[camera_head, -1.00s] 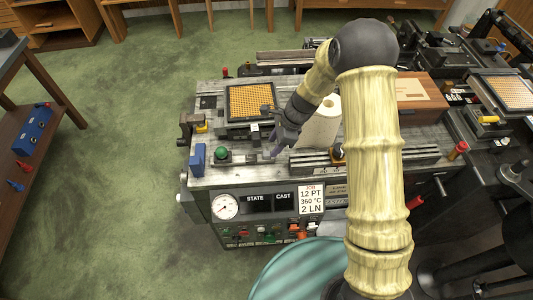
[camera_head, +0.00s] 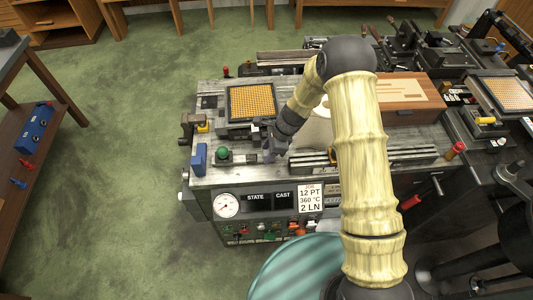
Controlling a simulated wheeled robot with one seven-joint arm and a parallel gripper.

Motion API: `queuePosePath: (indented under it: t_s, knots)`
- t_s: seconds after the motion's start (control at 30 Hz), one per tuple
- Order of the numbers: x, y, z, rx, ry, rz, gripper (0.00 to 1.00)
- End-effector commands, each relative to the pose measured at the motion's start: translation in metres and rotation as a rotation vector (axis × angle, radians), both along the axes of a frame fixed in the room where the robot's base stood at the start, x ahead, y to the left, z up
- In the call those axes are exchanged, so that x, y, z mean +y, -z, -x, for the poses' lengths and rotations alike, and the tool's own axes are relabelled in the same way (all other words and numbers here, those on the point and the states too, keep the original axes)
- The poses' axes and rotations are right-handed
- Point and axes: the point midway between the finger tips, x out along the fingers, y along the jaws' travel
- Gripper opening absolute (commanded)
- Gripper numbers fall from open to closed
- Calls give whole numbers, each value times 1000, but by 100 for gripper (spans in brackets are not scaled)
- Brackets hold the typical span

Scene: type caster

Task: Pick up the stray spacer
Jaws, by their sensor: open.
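My gripper (camera_head: 268,148) is open and hangs low over the front part of the machine's metal top (camera_head: 228,178). It is just right of the green knob and in front of the matrix grid. I cannot make out the stray spacer; it is too small to tell or hidden by my gripper and arm. Whether the fingertips touch the metal top cannot be told from this view.
The orange grid in a dark frame (camera_head: 252,101) lies behind my gripper. A green knob (camera_head: 222,153) and a blue block (camera_head: 199,158) stand to its left. A pale roll (camera_head: 314,132) is partly behind my arm, and metal rails (camera_head: 410,155) run to the right.

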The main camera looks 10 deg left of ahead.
Motion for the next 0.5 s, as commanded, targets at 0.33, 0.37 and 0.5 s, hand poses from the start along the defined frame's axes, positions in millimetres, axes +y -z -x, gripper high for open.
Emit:
queuePosePath:
  t_s: [0.33, 0.37, 0.5]
  knots:
    - [0, 0, 0, 0, 0, 0, 45]
    - [0, 0, 0, 0, 0, 0, 45]
    - [0, 0, 0, 0, 0, 0, 26]
